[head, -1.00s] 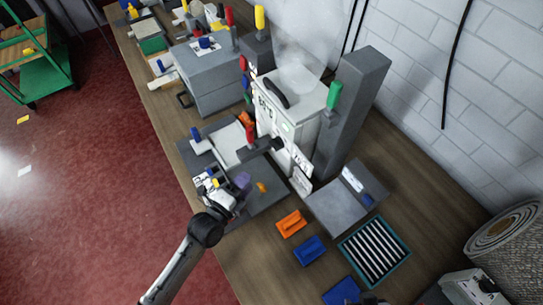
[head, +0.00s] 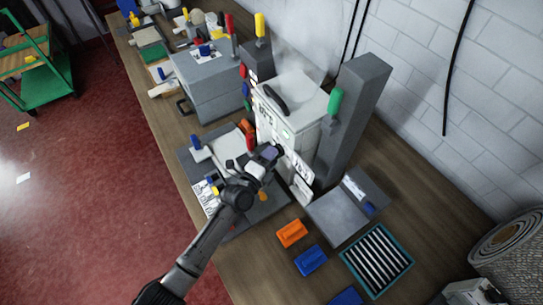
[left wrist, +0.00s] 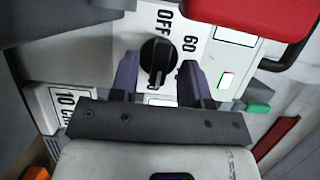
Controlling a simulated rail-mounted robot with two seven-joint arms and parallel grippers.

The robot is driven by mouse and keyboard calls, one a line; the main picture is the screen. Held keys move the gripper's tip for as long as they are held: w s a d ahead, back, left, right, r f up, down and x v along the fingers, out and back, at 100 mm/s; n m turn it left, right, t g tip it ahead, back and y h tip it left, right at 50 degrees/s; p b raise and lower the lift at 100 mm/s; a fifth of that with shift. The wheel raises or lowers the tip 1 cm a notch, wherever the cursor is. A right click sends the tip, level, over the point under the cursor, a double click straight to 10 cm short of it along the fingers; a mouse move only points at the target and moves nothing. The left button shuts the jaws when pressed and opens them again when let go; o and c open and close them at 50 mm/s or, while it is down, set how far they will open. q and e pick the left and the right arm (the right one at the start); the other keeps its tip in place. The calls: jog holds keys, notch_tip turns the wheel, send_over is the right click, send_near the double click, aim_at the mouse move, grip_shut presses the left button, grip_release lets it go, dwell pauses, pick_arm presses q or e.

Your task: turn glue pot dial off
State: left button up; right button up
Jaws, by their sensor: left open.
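The glue pot (head: 285,112) is a white box-like machine on the bench, with steam over its top. Its dial (left wrist: 158,60) is a round black knob on a white plate in the left wrist view. The word OFF (left wrist: 164,22) and the number 60 (left wrist: 190,44) are printed beside the dial. My left gripper (head: 270,154) is in front of the machine's face. In the left wrist view its two purple-grey fingers (left wrist: 156,78) are open on either side of the dial's lower part. I cannot tell whether they touch it. My right gripper is not in view.
A grey post with a green handle (head: 335,101) stands right of the pot. Orange (head: 292,233) and blue (head: 311,260) blocks and a striped tray (head: 377,261) lie on the bench in front.

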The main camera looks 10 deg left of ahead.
pick_arm(q)
jog(key=shift+w+d, duration=0.15)
jog(key=shift+w, duration=0.15)
grip_shut()
dwell(0.3)
